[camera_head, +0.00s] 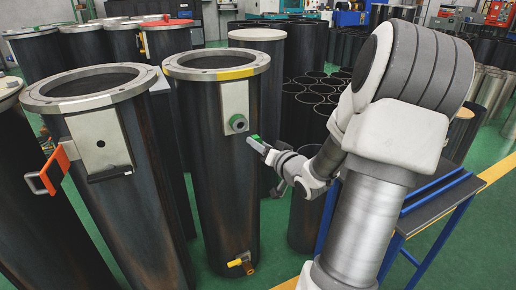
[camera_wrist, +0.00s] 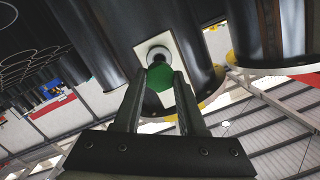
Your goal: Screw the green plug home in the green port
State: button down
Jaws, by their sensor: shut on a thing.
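The port (camera_head: 238,122) is a round grey ring with a green tint, on a pale plate (camera_head: 235,98) on the middle black cylinder. In the wrist view the port's grey ring (camera_wrist: 158,53) shows just past the plug. My gripper (camera_head: 262,146) is shut on the green plug (camera_head: 254,138), just right of and below the port in the head view. The plug (camera_wrist: 160,76) sits between my two fingertips in the wrist view and hides part of the port. In the head view the plug looks a short way apart from the port.
The middle cylinder (camera_head: 222,190) has a yellow-marked flange and a yellow valve (camera_head: 241,263) near its foot. A blue-framed bench (camera_head: 425,205) stands at right. Green floor shows between them.

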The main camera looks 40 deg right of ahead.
jog(key=w+b, duration=0.1)
jog(key=w, duration=0.1)
jog(key=w+d+b, duration=0.1)
jog(key=w, duration=0.2)
jog(key=shift+w+d, duration=0.15)
jog(key=shift+w, duration=0.15)
jog(key=shift+p, duration=0.7)
dwell(0.8)
jog(key=shift+w+d, duration=0.15)
jog(key=shift+w, duration=0.6)
jog(key=shift+w+d, duration=0.15)
jog(key=shift+w, duration=0.6)
dwell(1.0)
jog(key=shift+c, duration=2)
grip_release()
jog(key=shift+s, duration=0.1)
jog(key=shift+s+a+r+p, duration=0.15)
jog(key=shift+s+p, duration=0.3)
jog(key=shift+s, duration=0.65)
jog(key=shift+s+a+r+p, duration=0.2)
jog(key=shift+s+p, duration=0.3)
jog(key=shift+s, duration=0.6)
jog(key=shift+s+a+r+p, duration=0.15)
jog(key=shift+s+p, duration=0.3)
jog(key=shift+s, duration=0.65)
